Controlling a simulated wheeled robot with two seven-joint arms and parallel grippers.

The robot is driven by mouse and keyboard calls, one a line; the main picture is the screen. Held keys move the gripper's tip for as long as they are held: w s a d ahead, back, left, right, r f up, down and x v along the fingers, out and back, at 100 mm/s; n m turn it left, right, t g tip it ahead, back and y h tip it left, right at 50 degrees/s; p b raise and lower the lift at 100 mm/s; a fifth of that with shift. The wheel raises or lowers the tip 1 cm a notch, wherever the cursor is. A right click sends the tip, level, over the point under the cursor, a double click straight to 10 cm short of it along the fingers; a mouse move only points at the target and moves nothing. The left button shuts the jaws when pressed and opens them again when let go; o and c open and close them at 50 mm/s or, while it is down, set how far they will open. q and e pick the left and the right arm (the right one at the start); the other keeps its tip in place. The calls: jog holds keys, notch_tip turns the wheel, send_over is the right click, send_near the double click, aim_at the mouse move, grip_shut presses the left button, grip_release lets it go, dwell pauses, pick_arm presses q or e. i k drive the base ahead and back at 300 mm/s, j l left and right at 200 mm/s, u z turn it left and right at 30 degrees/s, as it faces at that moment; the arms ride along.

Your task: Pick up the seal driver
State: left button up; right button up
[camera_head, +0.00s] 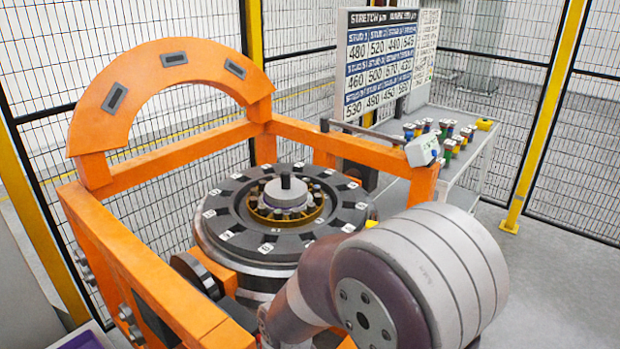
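I cannot pick out a seal driver for certain. A grey round piece with a short dark post (286,188) sits at the centre of the wheelset hub. Around it are a brass-coloured ring (258,209) with dark studs and a wide dark disc (229,220) with numbered white tags. Small coloured pieces (447,136) stand in a group on the side table (486,153), too small to identify. Neither of my grippers is in view. A large part of my own arm covers the bottom right and hides what is behind it.
An orange gantry frame (135,262) with a raised arch (112,97) surrounds the wheelset. A white-and-grey box (422,150) is on its right corner. A number board (380,62) stands behind the table. Wire fencing and a yellow post (541,120) bound the area; floor at right is clear.

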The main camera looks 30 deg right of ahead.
aim_at(285, 191)
jog(key=l+u, duration=0.1)
jog(key=l, duration=0.45)
jog(key=l+u, duration=0.15)
jog(key=l, duration=0.45)
jog(key=l+u, duration=0.1)
jog(key=l, duration=0.45)
jog(key=l+u, duration=0.15)
jog(key=l, duration=0.45)
jog(key=k+l+u, duration=0.1)
jog(key=l, duration=0.45)
jog(key=l+u, duration=0.15)
jog(key=l, duration=0.4)
jog(key=k+l+u, duration=0.1)
jog(key=l, duration=0.45)
jog(key=k, duration=0.1)
